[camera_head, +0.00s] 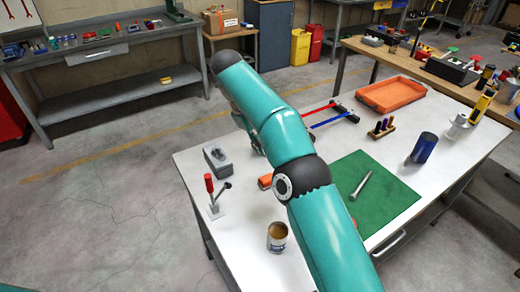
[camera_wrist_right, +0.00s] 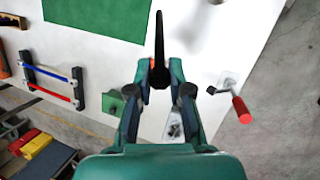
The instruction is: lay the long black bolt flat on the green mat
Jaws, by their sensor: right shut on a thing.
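The long black bolt (camera_wrist_right: 159,38) shows in the wrist view as a dark rod between the fingertips of my right gripper (camera_wrist_right: 159,76). My right gripper is shut on it, and the rod reaches out beyond the fingers toward the top of the picture. In the head view my teal right arm hides the bolt and most of the gripper. The green mat (camera_head: 397,203) lies on the white table at the right of my arm, with a silver-grey bolt (camera_head: 360,186) on it. A part of the mat (camera_wrist_right: 100,15) shows at the upper left of the wrist view. My left gripper is out of view.

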